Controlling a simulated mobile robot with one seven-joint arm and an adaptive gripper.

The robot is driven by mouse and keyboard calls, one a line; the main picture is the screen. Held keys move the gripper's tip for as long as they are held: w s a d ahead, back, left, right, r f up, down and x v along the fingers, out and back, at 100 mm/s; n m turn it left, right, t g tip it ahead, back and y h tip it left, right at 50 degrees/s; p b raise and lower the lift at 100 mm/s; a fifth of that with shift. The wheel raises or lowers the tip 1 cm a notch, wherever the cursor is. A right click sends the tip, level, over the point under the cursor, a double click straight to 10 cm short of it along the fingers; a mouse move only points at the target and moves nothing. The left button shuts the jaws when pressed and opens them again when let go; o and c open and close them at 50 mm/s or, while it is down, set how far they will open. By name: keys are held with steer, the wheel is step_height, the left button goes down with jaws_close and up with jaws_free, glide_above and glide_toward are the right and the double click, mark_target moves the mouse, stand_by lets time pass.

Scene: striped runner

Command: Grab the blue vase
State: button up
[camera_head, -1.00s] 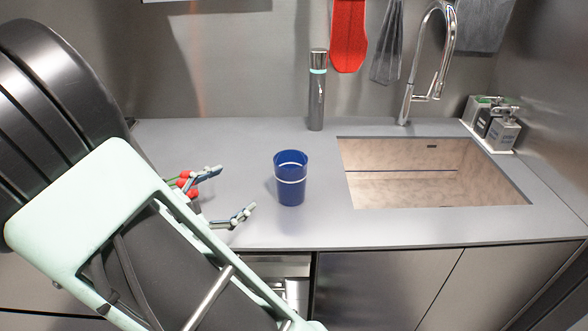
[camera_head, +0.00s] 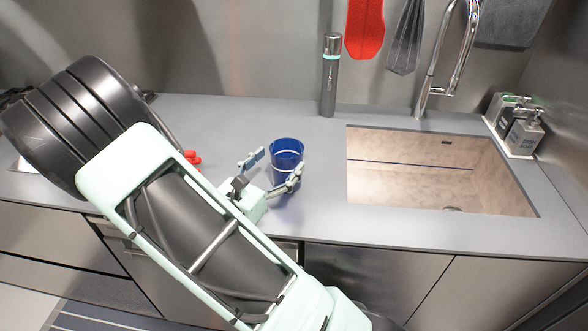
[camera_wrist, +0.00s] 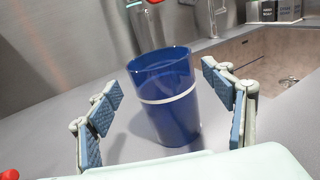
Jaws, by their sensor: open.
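The blue vase (camera_head: 287,155) is a dark blue cup shape with a pale band. It stands upright on the grey counter (camera_head: 405,228), left of the sink. In the wrist view the vase (camera_wrist: 168,112) stands between the two fingers, with a gap on each side. My gripper (camera_head: 273,168) is open, one finger on the left of the vase and the other in front of its right side.
The sink (camera_head: 420,178) lies to the right. A grey bottle with a teal ring (camera_head: 330,80) stands behind the vase. The faucet (camera_head: 440,75) and dispensers (camera_head: 522,130) are farther right. Red objects (camera_head: 192,157) lie left of my gripper. The counter between vase and sink is clear.

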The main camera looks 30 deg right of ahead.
mark_target(295, 144)
steer(key=x, duration=0.4)
steer(key=shift+d, duration=0.15)
steer(key=x, duration=0.3)
steer(key=p+x, duration=0.1)
steer(key=shift+d+r, duration=0.25)
steer(key=shift+r, duration=0.05)
steer(key=shift+w+d, duration=0.3)
jaws_close()
